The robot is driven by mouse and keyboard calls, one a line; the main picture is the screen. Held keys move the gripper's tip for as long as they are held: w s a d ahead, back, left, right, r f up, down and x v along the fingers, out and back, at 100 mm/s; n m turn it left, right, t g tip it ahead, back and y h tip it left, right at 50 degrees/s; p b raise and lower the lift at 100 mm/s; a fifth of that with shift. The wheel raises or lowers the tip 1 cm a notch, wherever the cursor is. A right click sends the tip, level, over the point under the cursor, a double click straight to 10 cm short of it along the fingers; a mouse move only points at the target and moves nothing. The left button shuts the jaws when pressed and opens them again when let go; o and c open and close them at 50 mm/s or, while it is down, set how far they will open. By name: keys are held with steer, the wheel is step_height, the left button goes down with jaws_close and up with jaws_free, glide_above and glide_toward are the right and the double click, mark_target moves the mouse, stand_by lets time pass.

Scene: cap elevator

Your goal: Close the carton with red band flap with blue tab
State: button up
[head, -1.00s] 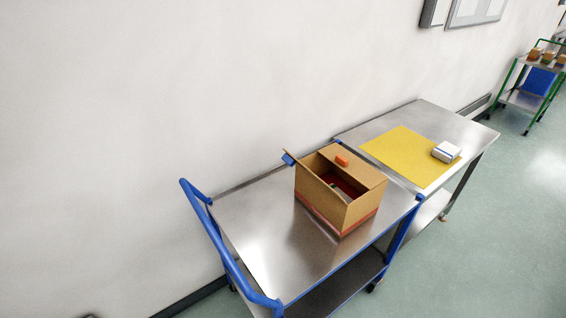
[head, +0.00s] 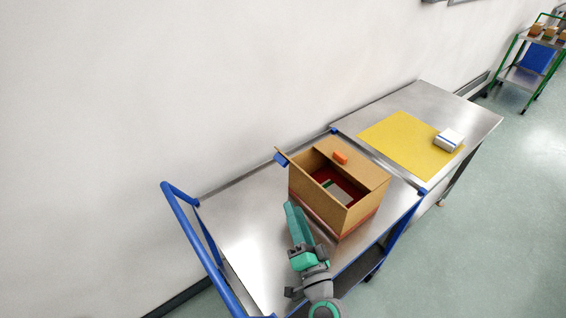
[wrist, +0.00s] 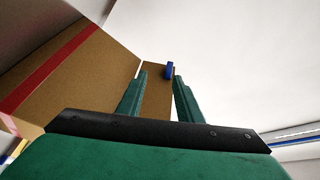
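The brown carton (head: 318,200) with a red band along its lower sides stands on the blue-handled cart. Its flap with the blue tab (head: 280,159) stands open, leaning outward on the left. The flap with an orange tab (head: 340,157) lies over the right part of the opening. My gripper (head: 291,207) is in front of the carton's left side, fingers upward. In the wrist view, my gripper (wrist: 159,76) has its fingers apart and empty. The blue tab (wrist: 169,70) and the tan flap (wrist: 156,92) show beyond and between them. The red band (wrist: 45,75) is at left.
The steel cart top (head: 245,230) is bare left of the carton, with a blue handle (head: 195,230) at its left end. A steel table with a yellow mat (head: 400,140) and a white-blue box (head: 448,140) adjoins at right. The wall runs behind. Something pale lies inside the carton.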

steer(key=w+a+r, duration=0.1)
steer(key=w+r, duration=0.1)
steer(key=w, duration=0.4)
steer(key=w+a+r+y, duration=0.1)
steer(key=w+a+r, duration=0.1)
steer(key=w, duration=0.4)
steer(key=shift+w+r, duration=0.15)
steer(key=shift+r, duration=0.55)
jaws_close()
